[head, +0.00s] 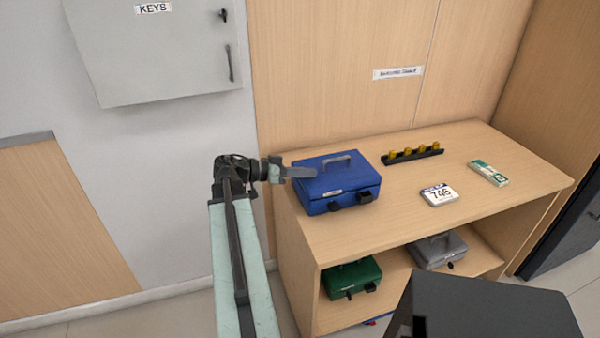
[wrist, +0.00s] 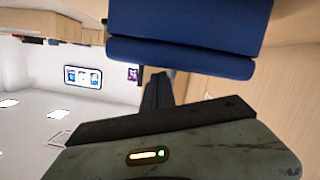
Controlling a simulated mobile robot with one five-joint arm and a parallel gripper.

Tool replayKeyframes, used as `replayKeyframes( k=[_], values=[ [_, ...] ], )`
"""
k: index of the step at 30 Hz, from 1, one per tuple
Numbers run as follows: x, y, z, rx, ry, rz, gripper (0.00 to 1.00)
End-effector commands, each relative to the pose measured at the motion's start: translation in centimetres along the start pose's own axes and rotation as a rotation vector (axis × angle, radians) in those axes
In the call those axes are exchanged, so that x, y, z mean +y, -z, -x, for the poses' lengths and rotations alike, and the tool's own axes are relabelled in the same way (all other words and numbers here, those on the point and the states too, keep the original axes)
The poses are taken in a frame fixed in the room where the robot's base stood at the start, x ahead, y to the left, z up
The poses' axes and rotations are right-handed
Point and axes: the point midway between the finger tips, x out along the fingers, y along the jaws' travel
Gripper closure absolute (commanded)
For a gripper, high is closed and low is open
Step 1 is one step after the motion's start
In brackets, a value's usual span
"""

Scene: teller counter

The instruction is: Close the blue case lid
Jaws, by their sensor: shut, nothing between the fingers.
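The blue case (head: 337,182) sits on the left part of the wooden counter top in the head view. Its lid (head: 325,168), with a grey handle on top, lies flat over the body and looks down; whether a thin gap is left I cannot tell. Two dark latches show on the front. My gripper (head: 302,172) is shut and empty, reaching in from the left at the case's left edge, in front of it in the picture. Contact cannot be told. In the wrist view the blue case (wrist: 185,55) fills the upper middle as two blue parts with a seam, beyond my gripper (wrist: 157,88).
On the counter (head: 400,222), a black rack (head: 412,154) with several yellow pieces, a "746" card block (head: 439,195) and a green-white box (head: 488,173) stand right of the case. Green (head: 352,278) and grey (head: 438,250) cases are on the shelf below. A key cabinet (head: 155,55) hangs upper left.

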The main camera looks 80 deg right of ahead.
Motion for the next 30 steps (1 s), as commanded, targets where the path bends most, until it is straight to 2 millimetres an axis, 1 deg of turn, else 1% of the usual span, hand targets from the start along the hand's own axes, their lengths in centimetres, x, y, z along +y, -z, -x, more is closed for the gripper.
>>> replayKeyframes(
  k=[1,10,23,26,30],
  values=[
    [0.0,-0.4,-0.2,-0.001,-0.003,-0.001,1.0],
    [0.3,-0.8,-1.0,-0.008,-0.015,-0.002,1.0],
    [0.4,-0.9,-1.1,-0.013,-0.019,-0.002,1.0],
    [0.6,-0.8,-0.4,-0.013,-0.019,-0.002,1.0],
    [1.2,-0.6,2.0,-0.009,-0.014,-0.001,1.0]
  ],
)
